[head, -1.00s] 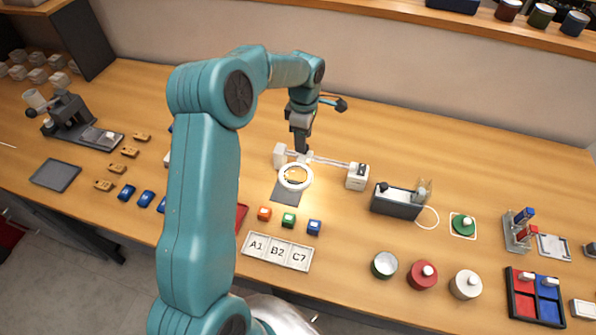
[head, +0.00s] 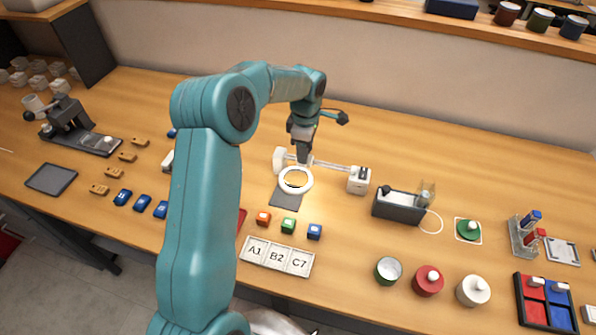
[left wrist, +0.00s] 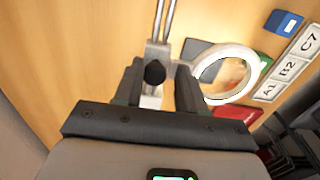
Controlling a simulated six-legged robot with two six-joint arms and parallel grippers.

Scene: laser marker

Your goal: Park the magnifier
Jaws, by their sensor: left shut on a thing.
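The magnifier (head: 296,191) is a white ring lens on a slider that rides a pair of metal rails between two white end blocks. It hangs over a dark grey pad (head: 285,198). The ring also shows in the left wrist view (left wrist: 251,60). My left gripper (head: 299,158) reaches down at the rails near the left end block (head: 279,160). In the left wrist view its two fingers (left wrist: 156,85) stand either side of the slider and its black knob (left wrist: 155,73), shut on it. The right gripper is not in view.
The right end block (head: 358,180) closes the rail. Orange, green and blue cubes (head: 288,225) and a plate marked A1, B2, C7 (head: 277,257) lie in front. A grey box device (head: 398,206) stands right. The table behind the rail is clear.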

